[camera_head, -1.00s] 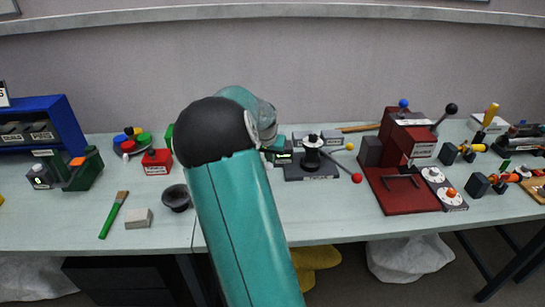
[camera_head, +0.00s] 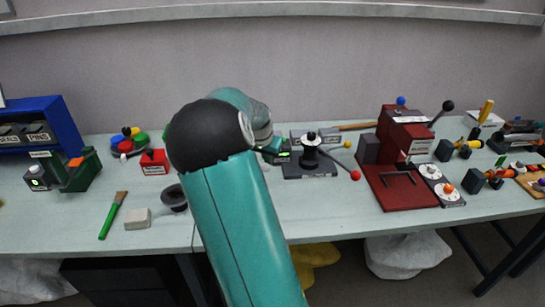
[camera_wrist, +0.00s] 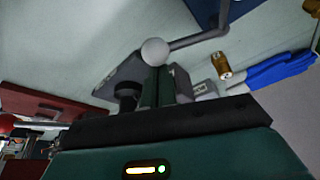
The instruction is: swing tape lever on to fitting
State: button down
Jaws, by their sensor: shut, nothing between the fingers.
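In the wrist view a pale ball knob (camera_wrist: 155,52) sits on the end of a grey bent lever (camera_wrist: 200,38), which runs to a dark blue plate (camera_wrist: 212,12). I take this to be the tape lever, but no label shows. My gripper (camera_wrist: 157,72) has its dark green fingers together, with the tips at or just beneath the knob in the picture; contact cannot be told. A small brass fitting (camera_wrist: 221,66) lies right of the knob. In the head view my arm hides the lever, and my gripper (camera_head: 281,156) shows only partly.
A black post on a dark base (camera_head: 311,158), with yellow- and red-knobbed rods, stands right of my gripper. A red press (camera_head: 402,150) is farther right. A blue cloth-like thing (camera_wrist: 278,70) lies beyond the fitting. A black cup (camera_head: 174,198) stands left of my arm.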

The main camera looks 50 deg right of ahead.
aim_at(263, 169)
jog(key=shift+a+f+m, duration=0.1)
jog(key=shift+a+m, duration=0.05)
jog(key=shift+m, duration=0.25)
jog(key=shift+s+a+m+g, duration=0.25)
jog(key=shift+a+m+g, duration=0.35)
jog(key=shift+a+m, duration=0.55)
jog(key=shift+s+a, duration=0.1)
jog(key=shift+a, duration=0.65)
